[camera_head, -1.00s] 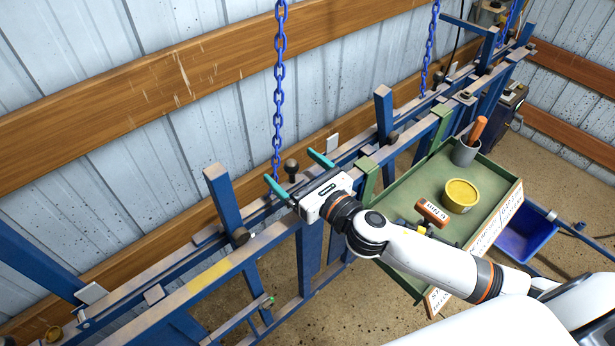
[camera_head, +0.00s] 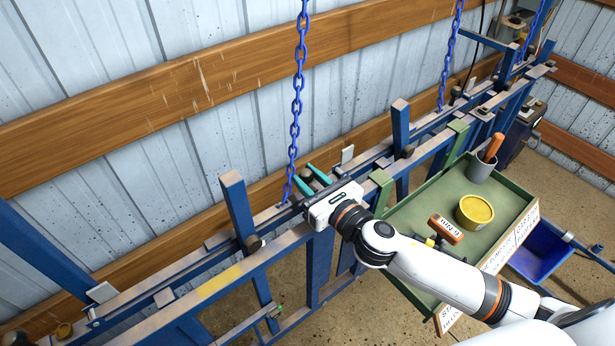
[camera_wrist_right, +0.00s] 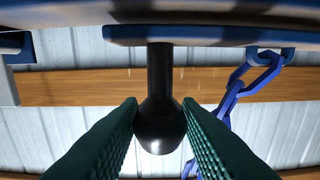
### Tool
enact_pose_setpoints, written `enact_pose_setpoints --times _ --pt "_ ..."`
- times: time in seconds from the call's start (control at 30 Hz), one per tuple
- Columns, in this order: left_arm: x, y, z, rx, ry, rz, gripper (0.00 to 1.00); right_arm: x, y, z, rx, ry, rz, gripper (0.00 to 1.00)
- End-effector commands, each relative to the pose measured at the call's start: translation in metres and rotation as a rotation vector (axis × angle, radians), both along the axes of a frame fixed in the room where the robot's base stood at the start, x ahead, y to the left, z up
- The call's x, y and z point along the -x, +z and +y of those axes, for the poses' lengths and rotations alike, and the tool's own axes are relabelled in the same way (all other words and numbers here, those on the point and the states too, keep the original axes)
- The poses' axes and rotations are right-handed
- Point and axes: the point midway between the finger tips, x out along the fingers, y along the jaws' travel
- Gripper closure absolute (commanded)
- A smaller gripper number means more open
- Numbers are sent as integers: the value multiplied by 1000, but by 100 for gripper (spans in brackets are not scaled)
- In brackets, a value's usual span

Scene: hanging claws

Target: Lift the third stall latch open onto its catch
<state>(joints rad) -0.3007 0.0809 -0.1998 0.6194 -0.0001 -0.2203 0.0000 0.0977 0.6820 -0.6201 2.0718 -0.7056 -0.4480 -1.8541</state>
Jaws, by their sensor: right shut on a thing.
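A black round knob on a short stem (camera_wrist_right: 160,122) fills the middle of the right wrist view, joined to a dark blue bar (camera_wrist_right: 200,36). My right gripper (camera_head: 305,175) is over the blue stall rail (camera_head: 285,218) in the head view. Its green fingers (camera_wrist_right: 160,118) are shut on the knob from both sides. In the head view the knob (camera_head: 307,174) shows only as a dark spot between the fingers. The catch cannot be made out. My left gripper is not in view.
A blue chain (camera_head: 297,85) hangs just left of the gripper. A blue upright (camera_head: 238,208) stands to the left, another (camera_head: 400,130) to the right. A green tray (camera_head: 410,212) with a yellow tin (camera_head: 475,211) and a cup (camera_head: 482,167) is below right.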

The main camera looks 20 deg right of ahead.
Motion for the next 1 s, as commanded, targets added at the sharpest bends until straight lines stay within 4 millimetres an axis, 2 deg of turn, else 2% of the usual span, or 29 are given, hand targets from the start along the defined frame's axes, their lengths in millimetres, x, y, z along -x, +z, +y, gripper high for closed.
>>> enact_pose_setpoints --times 0.17,0.8,1.0 --pt "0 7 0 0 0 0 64 0 7 1 8 1 -3 97" --pt "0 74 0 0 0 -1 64 4 63 11 122 2 -44 97" --pt "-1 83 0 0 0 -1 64 5 71 13 144 1 -53 97"
